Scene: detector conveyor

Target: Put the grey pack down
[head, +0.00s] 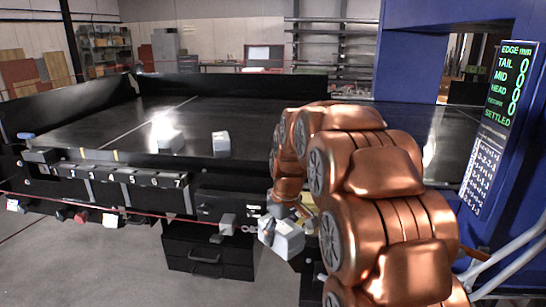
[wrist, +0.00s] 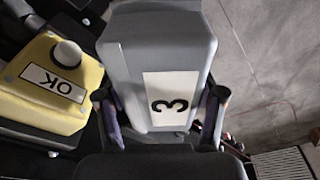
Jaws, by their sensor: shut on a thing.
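The grey pack (wrist: 158,50), with a white label reading 3, fills the middle of the wrist view. My gripper (wrist: 162,112) is shut on it, with one dark finger on each side. In the head view the light grey pack (head: 287,241) hangs at the end of my copper-coloured arm, in front of the conveyor's front edge. My gripper (head: 272,224) is small and partly hidden there. The pack's underside and anything directly below it are hidden.
A yellow box with an OK button (wrist: 45,85) is close left of the pack. Two pale blocks (head: 171,140) (head: 221,144) stand on the dark conveyor bed (head: 110,125). A numbered rail (head: 120,177) lines its front. The display (head: 505,85) reads SETTLED. Black drawers (head: 205,258) stand below.

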